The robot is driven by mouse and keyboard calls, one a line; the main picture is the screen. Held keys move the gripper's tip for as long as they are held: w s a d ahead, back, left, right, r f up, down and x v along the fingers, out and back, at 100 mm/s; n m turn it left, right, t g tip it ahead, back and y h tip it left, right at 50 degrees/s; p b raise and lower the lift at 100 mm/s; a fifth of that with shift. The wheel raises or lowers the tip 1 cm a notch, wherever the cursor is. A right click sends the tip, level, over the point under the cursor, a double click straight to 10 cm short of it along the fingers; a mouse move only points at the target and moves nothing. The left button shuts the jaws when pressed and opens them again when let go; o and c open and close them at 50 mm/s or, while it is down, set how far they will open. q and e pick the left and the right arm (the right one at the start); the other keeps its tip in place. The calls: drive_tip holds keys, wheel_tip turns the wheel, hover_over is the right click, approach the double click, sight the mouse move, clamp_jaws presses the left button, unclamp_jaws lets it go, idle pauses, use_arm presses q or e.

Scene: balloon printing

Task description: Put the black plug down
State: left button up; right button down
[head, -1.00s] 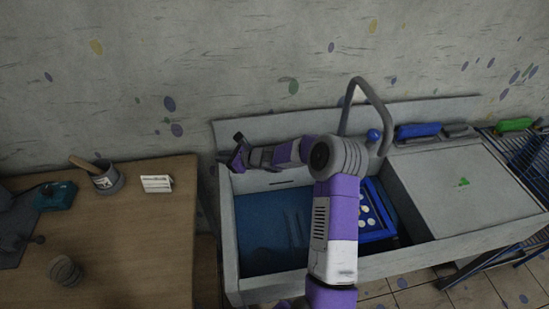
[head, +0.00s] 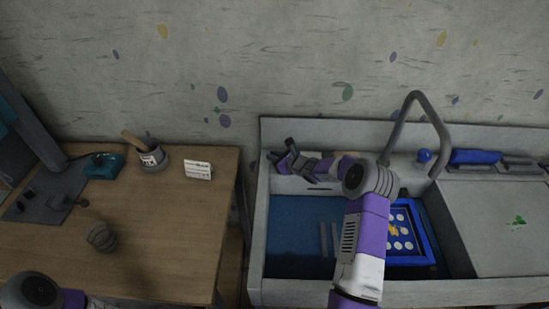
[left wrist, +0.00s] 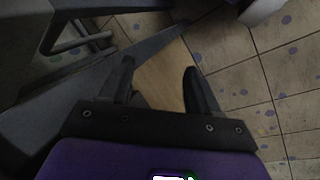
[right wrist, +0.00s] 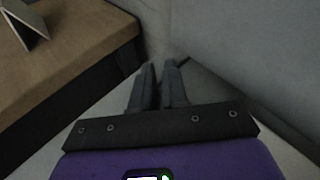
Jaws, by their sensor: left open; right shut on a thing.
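My right gripper (head: 282,160) is over the back left corner of the sink (head: 264,235), pointing left. It is shut on a small dark thing, which I take to be the black plug; the fingers and the dim light hide its shape. In the right wrist view its two fingers (right wrist: 160,75) are close together with a narrow gap, and I cannot make out the plug between them. My left gripper (left wrist: 157,80) is open and empty, above the floor. In the head view only part of my left arm shows at the bottom left.
A wooden table (head: 170,240) stands left of the sink, with a cup (head: 152,158), a white card (head: 198,170), a teal device (head: 103,166) and a ribbed grey object (head: 101,237). A blue frame with white discs (head: 428,245) lies in the basin below the bent tap (head: 440,135).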

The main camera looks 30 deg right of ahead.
drive_tip(key=shift+f, duration=0.15)
drive_tip(key=c, duration=1.1)
unclamp_jaws()
drive_tip(key=shift+c, duration=0.2)
drive_tip(key=shift+r, duration=0.3)
drive_tip(key=v, duration=1.2)
drive_tip(key=shift+f+p, duration=0.15)
drive_tip(key=shift+p, duration=0.3)
